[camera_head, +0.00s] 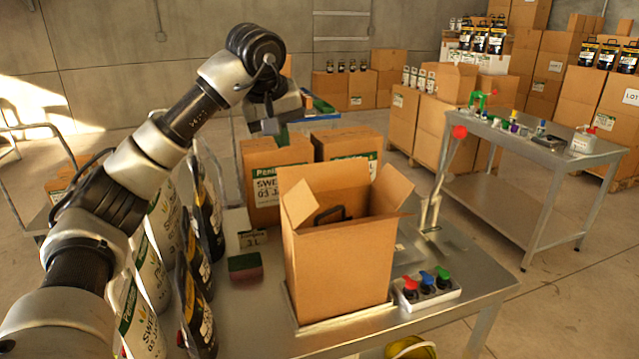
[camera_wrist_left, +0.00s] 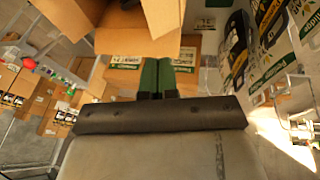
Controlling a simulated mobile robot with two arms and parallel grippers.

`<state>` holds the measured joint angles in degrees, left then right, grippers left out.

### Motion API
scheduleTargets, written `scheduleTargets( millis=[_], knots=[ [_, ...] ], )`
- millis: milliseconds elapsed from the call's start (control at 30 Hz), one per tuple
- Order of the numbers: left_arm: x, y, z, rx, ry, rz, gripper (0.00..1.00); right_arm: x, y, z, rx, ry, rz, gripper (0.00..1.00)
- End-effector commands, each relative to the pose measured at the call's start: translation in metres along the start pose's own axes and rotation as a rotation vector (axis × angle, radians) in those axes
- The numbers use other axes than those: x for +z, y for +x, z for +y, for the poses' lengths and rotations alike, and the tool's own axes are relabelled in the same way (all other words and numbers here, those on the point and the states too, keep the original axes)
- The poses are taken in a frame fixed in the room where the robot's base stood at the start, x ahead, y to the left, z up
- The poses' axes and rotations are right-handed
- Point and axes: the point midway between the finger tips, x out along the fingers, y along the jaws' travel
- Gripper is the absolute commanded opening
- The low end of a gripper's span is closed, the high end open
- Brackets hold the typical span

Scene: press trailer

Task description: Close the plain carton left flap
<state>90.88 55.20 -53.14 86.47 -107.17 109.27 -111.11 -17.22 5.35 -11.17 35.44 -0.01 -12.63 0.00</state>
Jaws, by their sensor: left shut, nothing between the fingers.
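The plain carton (camera_head: 340,265) stands upright on the metal table, with its top open. A dark handle of something inside shows in the opening. My left gripper (camera_head: 282,135) is above and behind the carton's left side, apart from it. In the left wrist view its green fingers (camera_wrist_left: 157,77) are together and empty, with brown cardboard (camera_wrist_left: 130,35) beyond them. My right gripper is not in view.
Labelled cartons (camera_head: 349,146) stand behind the plain one. White and black bags (camera_head: 150,265) line the left side. A sponge (camera_head: 245,266) lies left of the carton; a block with coloured knobs (camera_head: 427,290) sits at its right. A second table (camera_head: 530,145) stands at right.

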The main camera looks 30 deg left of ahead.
Motion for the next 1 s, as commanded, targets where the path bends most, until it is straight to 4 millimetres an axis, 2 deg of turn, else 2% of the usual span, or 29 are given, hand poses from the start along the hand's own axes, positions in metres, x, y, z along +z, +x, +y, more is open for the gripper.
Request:
scheduleTargets(
  millis=[100,233,367,500,700,1000],
  knots=[
    [0.0,0.016,0.0,-0.005,-0.001,-0.003,0.0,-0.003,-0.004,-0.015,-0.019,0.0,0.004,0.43],
    [0.0,0.042,0.0,-0.005,-0.001,-0.005,0.0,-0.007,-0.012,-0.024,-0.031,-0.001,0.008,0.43],
    [0.001,0.07,0.0,-0.005,0.0,-0.004,0.0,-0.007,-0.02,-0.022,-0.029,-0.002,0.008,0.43],
    [0.001,0.097,0.002,-0.003,0.001,-0.004,0.0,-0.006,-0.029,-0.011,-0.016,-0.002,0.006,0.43],
    [0.008,0.12,0.015,-0.002,0.001,-0.004,0.0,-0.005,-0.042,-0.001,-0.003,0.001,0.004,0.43],
    [0.011,0.13,0.018,0.0,0.0,-0.001,0.0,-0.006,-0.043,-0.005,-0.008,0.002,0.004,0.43]
  ],
)
